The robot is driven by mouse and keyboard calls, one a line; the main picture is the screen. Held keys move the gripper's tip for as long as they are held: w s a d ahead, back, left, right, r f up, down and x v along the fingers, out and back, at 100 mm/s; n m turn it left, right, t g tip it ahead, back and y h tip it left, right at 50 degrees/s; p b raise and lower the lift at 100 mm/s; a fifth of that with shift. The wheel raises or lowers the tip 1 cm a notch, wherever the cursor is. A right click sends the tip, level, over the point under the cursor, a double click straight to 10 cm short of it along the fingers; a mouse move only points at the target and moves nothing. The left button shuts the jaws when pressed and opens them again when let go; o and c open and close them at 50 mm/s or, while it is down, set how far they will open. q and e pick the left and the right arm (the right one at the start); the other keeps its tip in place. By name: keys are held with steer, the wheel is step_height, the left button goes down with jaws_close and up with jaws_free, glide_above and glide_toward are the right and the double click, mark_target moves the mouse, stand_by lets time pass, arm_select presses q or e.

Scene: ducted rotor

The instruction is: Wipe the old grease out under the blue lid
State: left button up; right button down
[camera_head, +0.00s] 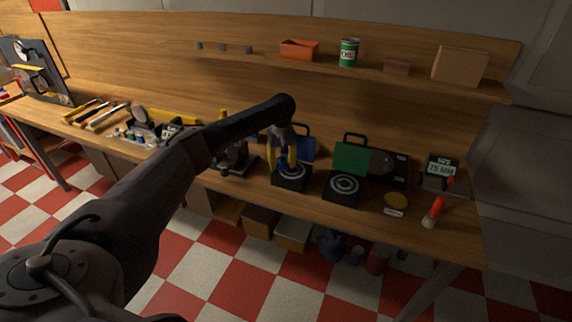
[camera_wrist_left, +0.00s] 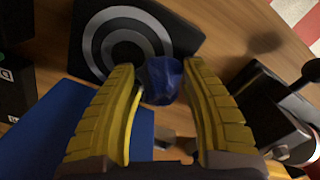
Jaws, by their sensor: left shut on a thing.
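The open blue lid (camera_head: 306,149) stands up behind a black box (camera_head: 290,184) with pale rings on its top. In the left wrist view the blue lid (camera_wrist_left: 118,130) is at lower left and the ringed black box (camera_wrist_left: 128,42) is at the top. My left gripper (camera_head: 292,160), with yellow fingers, points down over this box. In the wrist view the gripper (camera_wrist_left: 159,74) is shut on a dark blue wad (camera_wrist_left: 161,80), which looks like a cloth. The wad overlaps the edge of the rings; I cannot tell whether it touches them. My right gripper is not in view.
To the right stands a similar ringed box (camera_head: 343,189) with an open green lid (camera_head: 352,159). A microscope-like device (camera_head: 234,157) stands close on the left.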

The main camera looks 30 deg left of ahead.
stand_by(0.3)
arm_select(q)
steer(key=shift+r, duration=2.95)
steer(key=shift+r, duration=1.5)
